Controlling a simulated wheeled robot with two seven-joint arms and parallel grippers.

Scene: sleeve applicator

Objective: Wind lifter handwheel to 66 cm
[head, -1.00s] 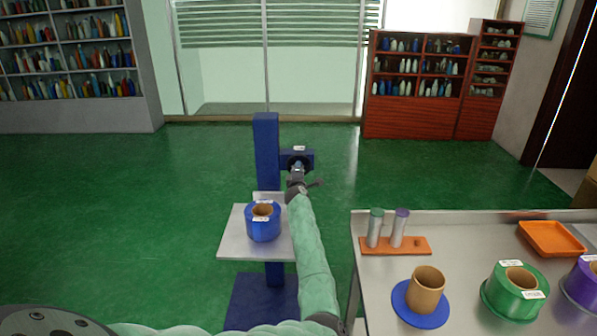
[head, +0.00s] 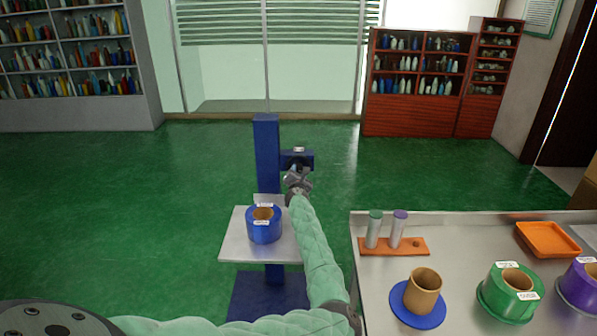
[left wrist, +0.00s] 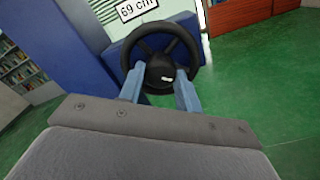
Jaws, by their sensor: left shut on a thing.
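The blue lifter (head: 267,150) stands on the floor with a grey platform (head: 237,247) carrying a blue roll (head: 264,226). Its black handwheel (left wrist: 146,37) shows in the left wrist view, with a label (left wrist: 137,8) above it reading 69 cm. My left gripper (left wrist: 160,80) is shut on the handwheel at its hub, one blue-grey finger on each side. In the head view my left gripper (head: 298,178) is at the lifter's side box (head: 297,160) and hides most of the wheel. My right gripper is not in view.
A steel table (head: 460,240) at the right holds an orange rack (head: 393,246) with two cylinders, a brown core on a blue disc (head: 419,303), a green roll (head: 511,292), a purple roll (head: 580,285) and an orange tray (head: 548,239). Green floor around the lifter is clear.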

